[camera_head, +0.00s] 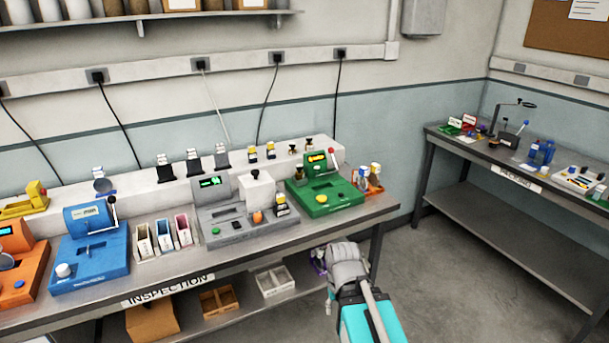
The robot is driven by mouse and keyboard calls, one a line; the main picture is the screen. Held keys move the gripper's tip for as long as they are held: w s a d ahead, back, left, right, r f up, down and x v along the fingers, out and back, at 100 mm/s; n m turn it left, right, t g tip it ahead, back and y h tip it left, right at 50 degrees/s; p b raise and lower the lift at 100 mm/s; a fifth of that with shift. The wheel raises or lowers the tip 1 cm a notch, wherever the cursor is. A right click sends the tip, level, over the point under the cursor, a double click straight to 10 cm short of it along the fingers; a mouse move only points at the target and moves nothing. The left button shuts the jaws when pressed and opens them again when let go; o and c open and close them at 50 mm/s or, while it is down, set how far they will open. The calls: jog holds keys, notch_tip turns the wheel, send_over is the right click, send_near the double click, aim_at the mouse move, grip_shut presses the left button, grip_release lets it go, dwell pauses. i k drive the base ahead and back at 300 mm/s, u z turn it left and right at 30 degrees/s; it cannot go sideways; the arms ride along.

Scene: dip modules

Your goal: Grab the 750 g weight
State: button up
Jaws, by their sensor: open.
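I cannot make out a 750 g label on anything. Small dark-and-brass pieces (295,147) stand on the raised white ledge behind the green station and may be weights. Small black-and-yellow pieces (270,151) stand to their left on the same ledge. Another dark-and-yellow piece (281,204) is at the right end of the grey station. My gripper (327,293) hangs off the front right of the inspection bench, apart from all these pieces. It is open and empty, partly hidden by my grey wrist.
The inspection bench (245,243) carries orange, blue, grey (240,218) and green (325,190) stations. Three narrow bins (164,234) stand between blue and grey. Boxes sit on the lower shelf. A packing table (468,150) is at right, with clear floor between.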

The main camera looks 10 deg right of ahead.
aim_at(299, 174)
jog(key=u, duration=0.05)
jog(key=i, duration=1.2)
